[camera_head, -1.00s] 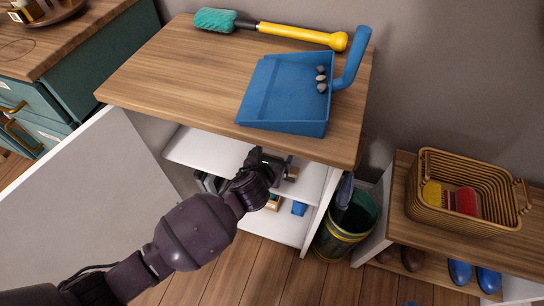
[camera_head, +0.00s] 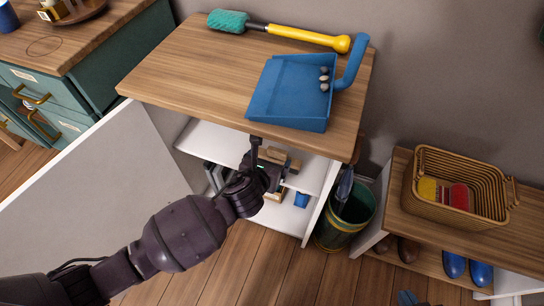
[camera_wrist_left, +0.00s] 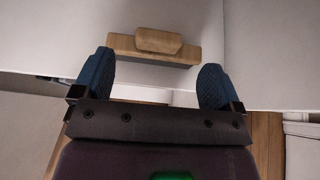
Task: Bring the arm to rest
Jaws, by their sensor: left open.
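My left gripper (camera_head: 268,160) is in front of the open white cabinet, at the height of its shelf, with its arm coming in from the lower left. In the left wrist view its two blue-padded fingers (camera_wrist_left: 155,78) are spread wide with nothing between them. A wooden block-like item with a raised grip (camera_wrist_left: 155,45) lies on the white shelf just beyond the fingertips, apart from them. It also shows behind the gripper in the head view (camera_head: 280,157), partly hidden.
The cabinet's wooden top (camera_head: 190,75) carries a blue dustpan (camera_head: 285,90) with small stones and a yellow-handled brush (camera_head: 300,35). The open cabinet door (camera_head: 100,170) stands left of my arm. A green bin (camera_head: 348,222) and a bench with a basket (camera_head: 455,190) stand right.

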